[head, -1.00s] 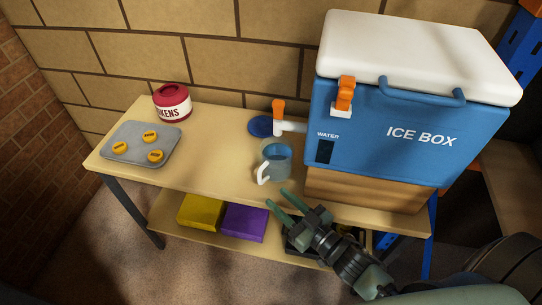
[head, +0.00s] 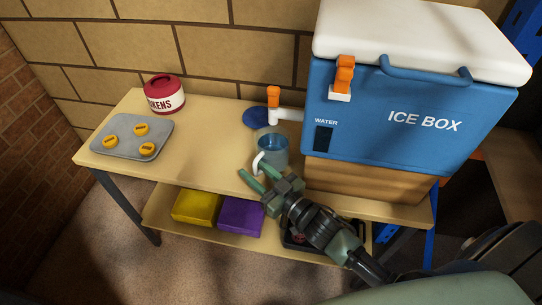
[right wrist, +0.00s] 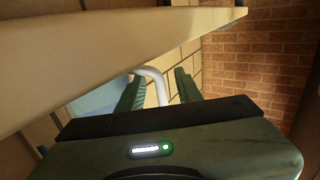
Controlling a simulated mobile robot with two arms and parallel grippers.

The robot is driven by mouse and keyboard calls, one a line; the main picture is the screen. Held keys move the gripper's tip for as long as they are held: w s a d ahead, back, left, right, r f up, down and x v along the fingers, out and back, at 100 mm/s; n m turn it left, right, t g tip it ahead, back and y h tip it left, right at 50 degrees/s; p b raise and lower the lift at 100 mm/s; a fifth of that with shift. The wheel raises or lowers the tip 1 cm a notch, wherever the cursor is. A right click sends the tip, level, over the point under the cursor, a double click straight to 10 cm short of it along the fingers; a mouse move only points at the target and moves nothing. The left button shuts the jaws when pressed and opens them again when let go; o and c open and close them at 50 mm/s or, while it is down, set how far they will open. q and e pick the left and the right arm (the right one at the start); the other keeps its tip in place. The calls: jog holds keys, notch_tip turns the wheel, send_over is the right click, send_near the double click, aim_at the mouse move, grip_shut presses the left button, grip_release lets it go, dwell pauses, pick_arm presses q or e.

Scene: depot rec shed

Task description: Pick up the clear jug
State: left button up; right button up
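The clear jug (head: 273,150) stands upright on the wooden table, below the white spout of the ice box. It looks bluish, and its white handle (head: 257,162) faces front left. My right gripper (head: 256,172) is open and empty, its green fingers at the handle. In the right wrist view the white handle (right wrist: 158,84) shows between the two open fingers (right wrist: 160,88), with the jug's bluish side (right wrist: 100,101) to the left. I cannot tell whether a finger touches the handle. My left gripper is not in view.
The blue ice box (head: 425,105) stands on a wooden block (head: 365,185) at right. A blue disc (head: 255,118) lies behind the jug. A red and white pot (head: 164,94) and a grey tray (head: 122,150) with yellow tokens are left. Yellow (head: 195,207) and purple (head: 240,217) boxes sit on the lower shelf.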

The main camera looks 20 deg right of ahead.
grip_shut()
dwell(1.3)
